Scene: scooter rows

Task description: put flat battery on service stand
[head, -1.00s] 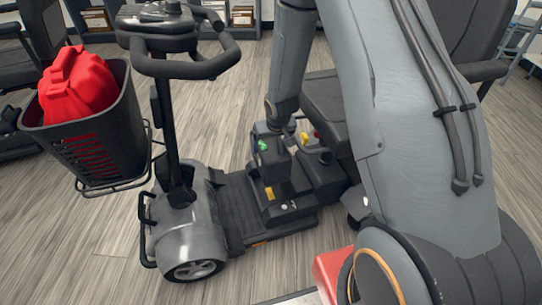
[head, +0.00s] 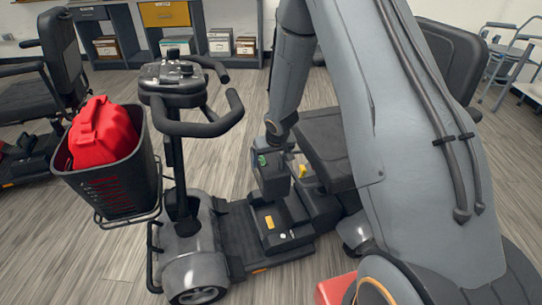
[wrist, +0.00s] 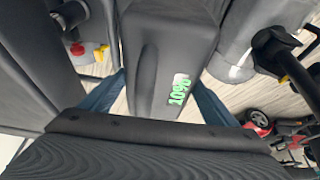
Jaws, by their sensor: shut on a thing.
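A dark grey battery (head: 271,180) hangs in my gripper (head: 270,148) above the deck of a grey mobility scooter (head: 198,240). In the wrist view the battery (wrist: 165,50) fills the middle, between the two bluish fingers of my gripper (wrist: 160,95), which is shut on it. A green printed label shows on the battery's face. Below it in the head view is a black battery bay (head: 285,222) with a yellow mark. I cannot make out a service stand in either view.
The scooter's tiller and handlebar (head: 205,128) stand left of the battery, with a red bag (head: 100,132) in its front basket (head: 112,185). The scooter seat (head: 325,140) is close on the right. Open floor lies behind, before shelves (head: 165,30).

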